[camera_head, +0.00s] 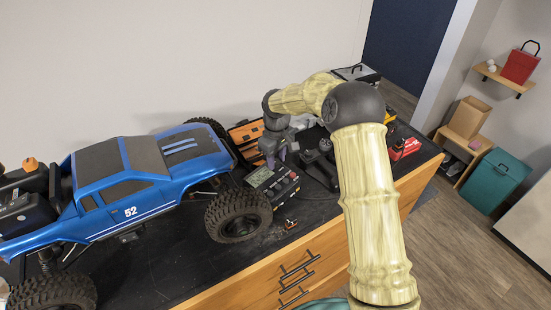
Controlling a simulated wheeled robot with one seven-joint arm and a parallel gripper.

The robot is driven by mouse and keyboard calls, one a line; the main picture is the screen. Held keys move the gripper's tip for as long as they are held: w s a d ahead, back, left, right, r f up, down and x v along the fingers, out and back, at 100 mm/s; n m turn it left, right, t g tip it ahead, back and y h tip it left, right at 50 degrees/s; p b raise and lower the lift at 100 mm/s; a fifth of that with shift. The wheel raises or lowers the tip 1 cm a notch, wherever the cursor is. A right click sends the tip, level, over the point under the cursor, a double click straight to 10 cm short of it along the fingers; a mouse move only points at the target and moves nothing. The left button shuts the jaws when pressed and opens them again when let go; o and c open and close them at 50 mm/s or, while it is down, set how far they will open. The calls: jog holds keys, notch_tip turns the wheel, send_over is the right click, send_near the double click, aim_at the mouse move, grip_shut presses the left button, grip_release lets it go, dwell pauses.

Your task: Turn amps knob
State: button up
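A small dark device (278,189) with a greenish display and a row of small controls on its front stands on the black bench top, right of the truck's front wheel. I take it to be the unit with the amps knob; the controls are too small to tell apart. My gripper (272,163) points down just above and behind the device's far edge. Its fingers are small and partly hidden, so I cannot tell whether they are open or touching the device.
A large blue RC truck (130,182) fills the left of the bench, its wheel (238,215) close beside the device. Orange-and-black cases, a dark controller-like item (322,165) and a red item (404,147) lie around my arm. Drawers (296,275) form the bench front.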

aim_at(277, 161)
jog(key=shift+o, duration=0.9)
jog(key=shift+r, duration=0.1)
notch_tip(277, 161, up, 17)
jog(key=b, duration=0.4)
jog(key=s+d+f+m+t, duration=0.1)
jog(key=s+d+f+m, duration=0.2)
jog(key=s+d, duration=0.3)
jog(key=s+d+f+m+b, duration=0.1)
jog(key=s+d+f+m, duration=0.2)
jog(key=s, duration=0.9)
jog(key=s+d+f+m+t, duration=0.1)
jog(key=s+d+f+m, duration=0.2)
jog(key=s+d+f, duration=0.5)
jog(key=shift+s+d+f+m+t+b, duration=0.15)
jog(key=shift+s+d+m+t+b, duration=0.2)
jog(key=shift+s+d, duration=0.35)
